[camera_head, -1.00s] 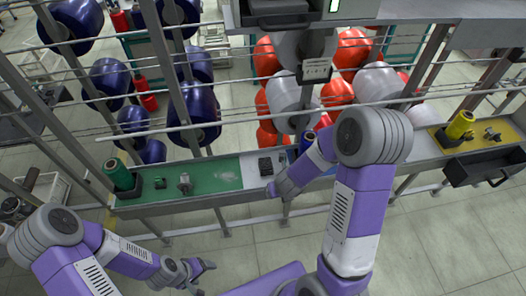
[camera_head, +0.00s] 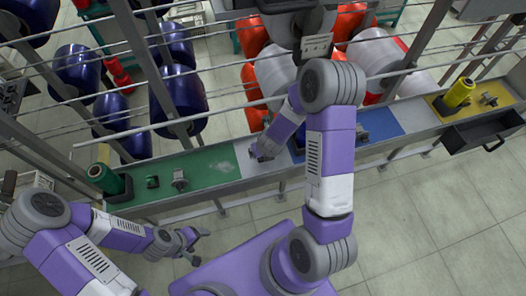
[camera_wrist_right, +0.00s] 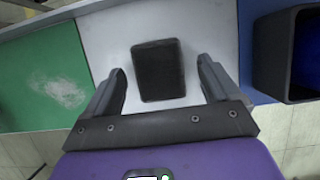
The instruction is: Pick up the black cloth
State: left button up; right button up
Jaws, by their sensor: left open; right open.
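The black cloth (camera_wrist_right: 158,70) lies as a small dark folded rectangle on the white section of the bench in the right wrist view. My right gripper (camera_wrist_right: 163,85) is open, with a finger on each side of the cloth and gaps between. It does not grip the cloth. In the head view the right gripper (camera_head: 257,153) is over the white section, and the cloth is hidden there. My left gripper (camera_head: 199,246) is open and empty, in front of the bench at the lower left.
A green bobbin (camera_head: 106,179) stands on the green section (camera_head: 212,171). The blue section (camera_head: 384,126) and a yellow bobbin (camera_head: 459,93) are to the right. A dark holder (camera_wrist_right: 272,60) is right of the cloth. Metal rails and large spools stand behind the bench.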

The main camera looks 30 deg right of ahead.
jog(key=shift+w+f, duration=0.1)
jog(key=shift+f, duration=0.2)
jog(key=shift+c, duration=0.3)
jog(key=c, duration=1)
jog(key=shift+r, duration=0.1)
notch_tip(320, 180, up, 10)
jog(key=p, duration=0.4)
